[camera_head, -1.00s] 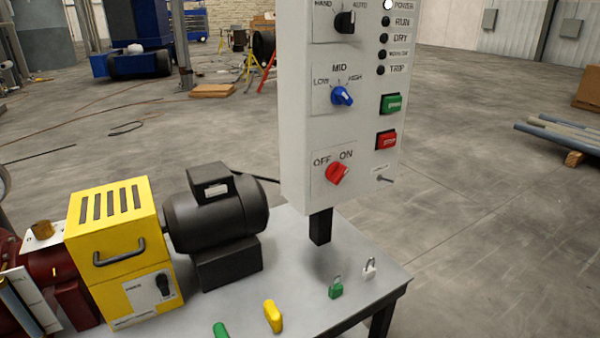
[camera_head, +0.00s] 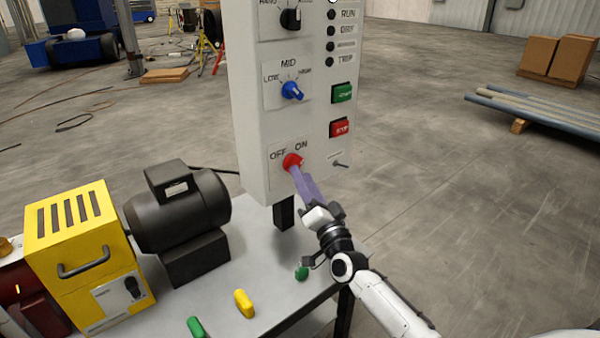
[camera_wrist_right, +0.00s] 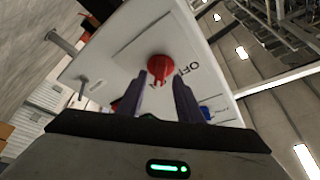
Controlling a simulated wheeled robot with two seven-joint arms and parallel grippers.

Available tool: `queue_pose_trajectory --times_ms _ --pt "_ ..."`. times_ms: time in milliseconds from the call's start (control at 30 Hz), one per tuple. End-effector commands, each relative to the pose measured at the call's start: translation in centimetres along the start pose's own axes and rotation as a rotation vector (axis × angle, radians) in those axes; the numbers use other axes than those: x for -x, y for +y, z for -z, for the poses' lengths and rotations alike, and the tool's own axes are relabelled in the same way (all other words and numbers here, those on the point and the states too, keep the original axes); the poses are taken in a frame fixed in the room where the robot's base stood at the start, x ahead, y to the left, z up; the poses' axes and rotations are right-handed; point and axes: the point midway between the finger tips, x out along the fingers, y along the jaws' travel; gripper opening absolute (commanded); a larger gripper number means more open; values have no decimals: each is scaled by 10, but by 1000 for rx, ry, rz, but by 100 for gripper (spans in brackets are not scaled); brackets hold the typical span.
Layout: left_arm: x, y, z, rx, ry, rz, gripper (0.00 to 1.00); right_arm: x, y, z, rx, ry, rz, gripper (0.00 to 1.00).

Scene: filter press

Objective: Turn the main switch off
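The main switch is a red rotary knob (camera_head: 291,161) low on the white control panel (camera_head: 250,110), with OFF and ON printed above it. My right gripper (camera_head: 303,178) has come up to the knob from below right. In the right wrist view the red knob (camera_wrist_right: 160,68) shows just beyond my right gripper's two fingertips (camera_wrist_right: 160,84). The fingers are apart with a gap between them, and nothing is visibly held. I cannot tell whether they touch the knob. My left gripper is not in view.
The panel also has a blue selector (camera_head: 292,90), a green button (camera_head: 342,92), a red stop button (camera_head: 340,129) and a small toggle (camera_head: 341,164). Below stand a motor (camera_head: 178,210) and a yellow housing (camera_head: 80,260).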

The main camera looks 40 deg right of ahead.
Motion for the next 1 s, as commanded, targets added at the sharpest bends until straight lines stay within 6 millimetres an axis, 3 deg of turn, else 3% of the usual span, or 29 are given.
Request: queue_pose_trajectory --times_ms 200,500,533,733,1000 --pt "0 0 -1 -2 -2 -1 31 -22 0 -1 0 -1 1 33" --pt "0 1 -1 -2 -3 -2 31 -25 0 -1 1 -2 0 33" --pt "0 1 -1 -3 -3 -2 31 -25 0 -1 1 -2 0 31" --pt "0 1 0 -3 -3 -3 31 -25 0 -1 1 -2 0 0" --pt "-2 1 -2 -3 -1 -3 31 -24 1 -2 17 -2 7 0"
